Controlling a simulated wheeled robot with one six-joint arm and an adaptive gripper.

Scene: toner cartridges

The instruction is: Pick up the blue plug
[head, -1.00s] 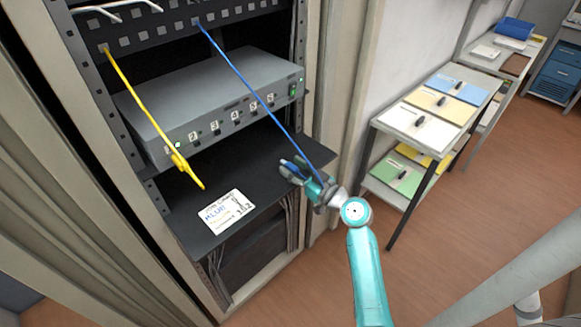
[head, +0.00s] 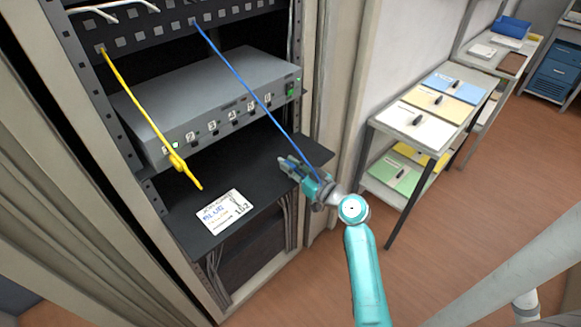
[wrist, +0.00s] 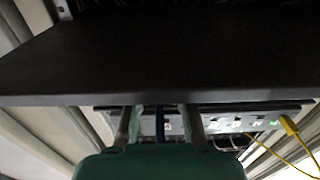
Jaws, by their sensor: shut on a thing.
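The blue plug shows in the wrist view as a narrow dark blue piece (wrist: 160,122) between the two fingers. In the head view it is mostly hidden by my gripper. Its blue cable (head: 243,88) runs from the top panel down to my gripper. My gripper (head: 288,165) is shut on the blue plug, just above the right front edge of the black shelf (head: 250,165). In the wrist view the fingers of my gripper (wrist: 161,118) point toward the ports of the grey switch (head: 215,95).
A yellow plug (head: 178,163) on a yellow cable hangs at the switch's left end. A white card (head: 225,212) with blue writing lies on the shelf. Rack posts stand on both sides. A table with folders (head: 440,100) stands to the right.

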